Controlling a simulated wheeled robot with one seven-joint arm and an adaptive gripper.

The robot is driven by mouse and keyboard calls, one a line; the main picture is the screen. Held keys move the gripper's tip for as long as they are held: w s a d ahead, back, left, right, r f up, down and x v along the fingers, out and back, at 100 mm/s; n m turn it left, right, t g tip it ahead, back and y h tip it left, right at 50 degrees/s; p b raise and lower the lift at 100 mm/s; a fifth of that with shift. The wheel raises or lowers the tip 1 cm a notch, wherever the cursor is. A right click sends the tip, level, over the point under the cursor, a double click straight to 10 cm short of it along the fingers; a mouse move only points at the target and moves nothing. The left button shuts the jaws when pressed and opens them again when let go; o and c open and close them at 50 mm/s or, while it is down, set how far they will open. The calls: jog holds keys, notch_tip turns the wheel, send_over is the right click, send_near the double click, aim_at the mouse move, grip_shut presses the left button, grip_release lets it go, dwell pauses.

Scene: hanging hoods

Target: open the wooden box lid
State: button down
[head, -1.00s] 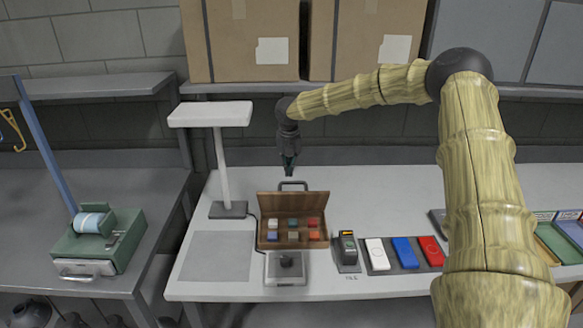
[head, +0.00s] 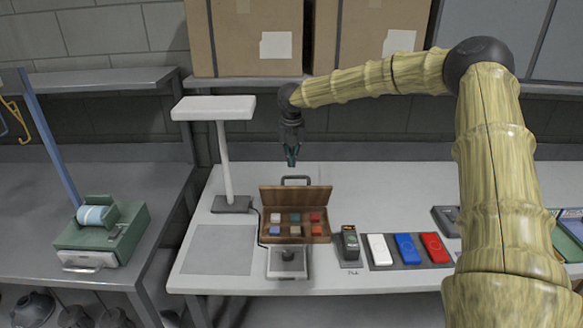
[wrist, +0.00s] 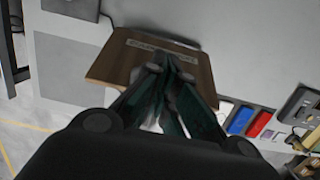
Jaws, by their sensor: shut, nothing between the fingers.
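The wooden box (head: 297,228) sits on the white bench in the head view. Its lid (head: 296,198) stands raised at the back, and several coloured blocks show in its compartments. A dark handle shows just behind the lid. My gripper (head: 291,163) is above and behind the lid, apart from it, with its fingers shut and empty. In the wrist view my gripper (wrist: 167,65) points towards the wooden lid (wrist: 113,62), which shows its broad face with a pale label strip. The box interior is hidden there.
A scale (head: 287,262) stands in front of the box. A lamp (head: 228,165) is to the left. A small dark device (head: 350,244) and a tray with white, blue and red items (head: 405,248) are to the right. Cardboard boxes (head: 245,38) sit on the shelf above.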

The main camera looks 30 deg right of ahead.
jog(key=r, duration=0.1)
jog(key=w+d+r+b, duration=0.1)
jog(key=r, duration=0.1)
jog(key=w+r+b, duration=0.1)
jog(key=r, duration=0.1)
jog(key=shift+d+r, duration=0.15)
jog(key=shift+r, duration=0.1)
jog(key=c, duration=2.1)
grip_release()
jog(key=shift+r, duration=0.25)
jog(key=o, duration=0.4)
jog(key=shift+d+r, duration=0.1)
jog(key=shift+c, duration=0.2)
jog(key=shift+o, duration=1.3)
jog(key=shift+s+d+n, duration=0.1)
jog(key=shift+s+n, duration=0.05)
jog(key=shift+n, duration=0.25)
jog(key=n+t+h+b, duration=0.1)
jog(key=n+t+b, duration=0.15)
jog(key=n, duration=1.45)
send_near(294, 177)
jog(key=shift+g, duration=0.45)
jog(key=x, duration=0.2)
jog(key=p+x, duration=0.1)
jog(key=x, duration=0.2)
jog(key=w+x, duration=0.1)
jog(key=x, duration=0.2)
jog(key=shift+r, duration=0.1)
